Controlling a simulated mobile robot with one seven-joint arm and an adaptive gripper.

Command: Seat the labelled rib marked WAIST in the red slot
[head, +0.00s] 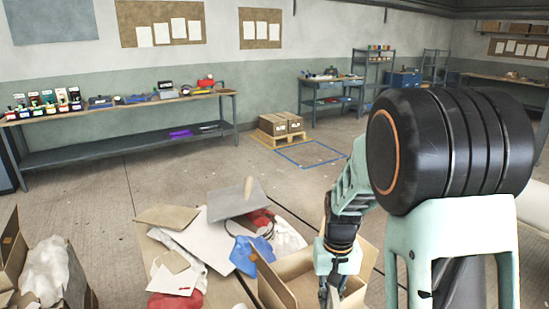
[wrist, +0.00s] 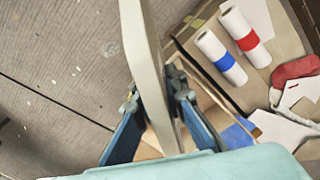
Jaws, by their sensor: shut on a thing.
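My gripper (wrist: 156,90) is shut on a thin, pale grey flat piece (wrist: 141,45), seen nearly edge-on between the two fingers in the wrist view. It looks like a rib, but no label shows, so I cannot tell whether it reads WAIST. In the head view my gripper (head: 328,288) hangs low by an open cardboard box (head: 276,286), partly hidden by my arm. I cannot make out a red slot in either view.
Two white rolls, one with a blue band (wrist: 222,60) and one with a red band (wrist: 247,38), lie at upper right.

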